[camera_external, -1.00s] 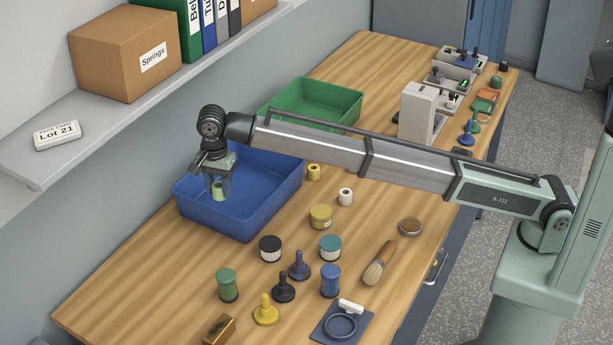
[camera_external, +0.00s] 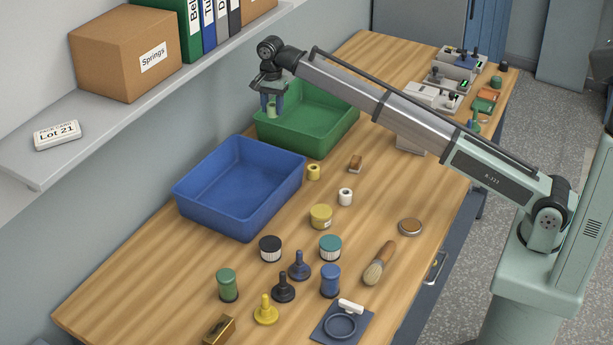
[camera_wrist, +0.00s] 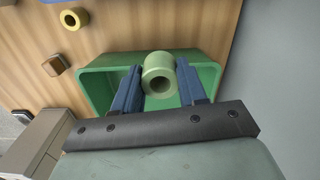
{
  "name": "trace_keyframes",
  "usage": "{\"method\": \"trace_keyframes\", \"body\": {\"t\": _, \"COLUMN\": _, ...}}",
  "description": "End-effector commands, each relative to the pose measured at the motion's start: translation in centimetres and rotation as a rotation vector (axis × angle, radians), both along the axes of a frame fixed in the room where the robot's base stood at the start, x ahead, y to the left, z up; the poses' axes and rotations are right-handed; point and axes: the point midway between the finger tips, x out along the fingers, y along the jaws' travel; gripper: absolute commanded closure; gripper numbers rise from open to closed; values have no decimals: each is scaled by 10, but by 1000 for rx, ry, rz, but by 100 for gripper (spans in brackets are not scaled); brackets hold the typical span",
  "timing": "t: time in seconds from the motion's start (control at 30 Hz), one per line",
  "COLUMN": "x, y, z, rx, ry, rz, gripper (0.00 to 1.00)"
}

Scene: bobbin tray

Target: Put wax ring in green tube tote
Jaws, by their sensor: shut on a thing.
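My gripper (camera_external: 272,104) is shut on a short, thick, pale green ring (camera_external: 272,111) with a round hole. In the wrist view the ring (camera_wrist: 158,72) sits between my two blue fingers (camera_wrist: 157,84), its hole showing. The green tote (camera_external: 328,138) stands at the back of the bench. In the external view my gripper and the ring are in front of its left side, raised above the bench. In the wrist view the tote (camera_wrist: 98,88) lies behind and below the ring. I cannot tell the exact height above it.
The empty blue tote (camera_external: 240,195) stands in front of the green one. A yellow ring (camera_external: 313,172), a white ring (camera_external: 345,197) and a brown block (camera_external: 356,162) lie nearby. A shelf with a cardboard box (camera_external: 128,55) runs along the left wall.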

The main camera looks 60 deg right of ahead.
Motion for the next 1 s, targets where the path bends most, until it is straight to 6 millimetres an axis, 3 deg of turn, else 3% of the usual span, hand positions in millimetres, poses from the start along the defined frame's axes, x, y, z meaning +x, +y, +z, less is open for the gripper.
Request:
{"method": "trace_keyframes", "body": {"t": 0.03, "x": -2, "y": -25, "z": 0, "rx": 0, "ry": 0, "rz": -10, "gripper": 87}}
{"method": "trace_keyframes", "body": {"t": 0.2, "x": -9, "y": -97, "z": 0, "rx": 0, "ry": 0, "rz": -23, "gripper": 87}}
{"method": "trace_keyframes", "body": {"t": 0.33, "x": -16, "y": -142, "z": 0, "rx": 0, "ry": -1, "rz": -29, "gripper": 87}}
{"method": "trace_keyframes", "body": {"t": 0.5, "x": -25, "y": -182, "z": 0, "rx": 0, "ry": -1, "rz": -35, "gripper": 87}}
{"method": "trace_keyframes", "body": {"t": 0.63, "x": -30, "y": -204, "z": 0, "rx": 0, "ry": -1, "rz": -38, "gripper": 87}}
{"method": "trace_keyframes", "body": {"t": 0.7, "x": -30, "y": -200, "z": -15, "rx": 1, "ry": 2, "rz": -35, "gripper": 87}}
{"method": "trace_keyframes", "body": {"t": 1.0, "x": -29, "y": -199, "z": -48, "rx": 0, "ry": 0, "rz": -36, "gripper": 87}}
